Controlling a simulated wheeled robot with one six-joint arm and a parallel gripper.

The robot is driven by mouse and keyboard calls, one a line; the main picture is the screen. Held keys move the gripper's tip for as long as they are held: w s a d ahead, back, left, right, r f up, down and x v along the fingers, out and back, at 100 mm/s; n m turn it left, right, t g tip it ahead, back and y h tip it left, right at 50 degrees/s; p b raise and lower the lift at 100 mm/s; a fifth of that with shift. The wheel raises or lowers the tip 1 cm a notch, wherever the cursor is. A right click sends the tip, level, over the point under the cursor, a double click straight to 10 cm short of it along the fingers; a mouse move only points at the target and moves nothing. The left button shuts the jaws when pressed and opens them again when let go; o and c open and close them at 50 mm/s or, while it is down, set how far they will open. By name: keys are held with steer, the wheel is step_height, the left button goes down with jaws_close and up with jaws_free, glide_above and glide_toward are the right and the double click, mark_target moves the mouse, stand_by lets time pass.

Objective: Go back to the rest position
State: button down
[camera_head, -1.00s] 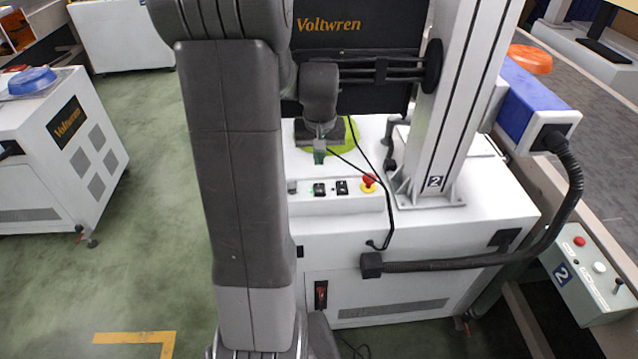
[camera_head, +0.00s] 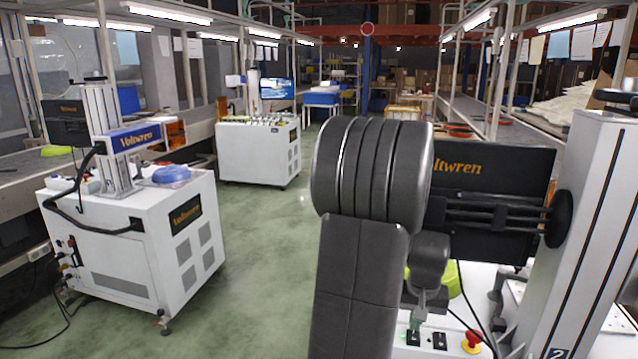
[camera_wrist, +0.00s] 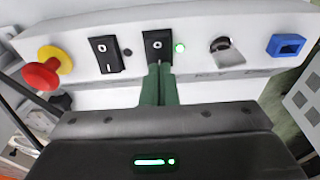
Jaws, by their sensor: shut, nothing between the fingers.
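My gripper (camera_wrist: 158,68) is shut and empty, its green fingers together in the wrist view. The fingertips are at the lower edge of a black rocker switch (camera_wrist: 158,46) on a white control panel (camera_wrist: 198,68). I cannot tell whether they touch it. A green lamp (camera_wrist: 180,48) glows beside the switch. In the head view my gripper (camera_head: 418,306) hangs just above the panel of the near white machine, partly hidden behind my arm.
A second black switch (camera_wrist: 105,54), a red emergency button (camera_wrist: 41,75), a key switch (camera_wrist: 226,52) and a blue socket (camera_wrist: 286,45) share the panel. A black monitor (camera_head: 490,190) and white column (camera_head: 580,220) stand close by. Green floor (camera_head: 255,250) at left is clear.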

steer(key=shift+f, duration=0.4)
steer(key=shift+r, duration=0.1)
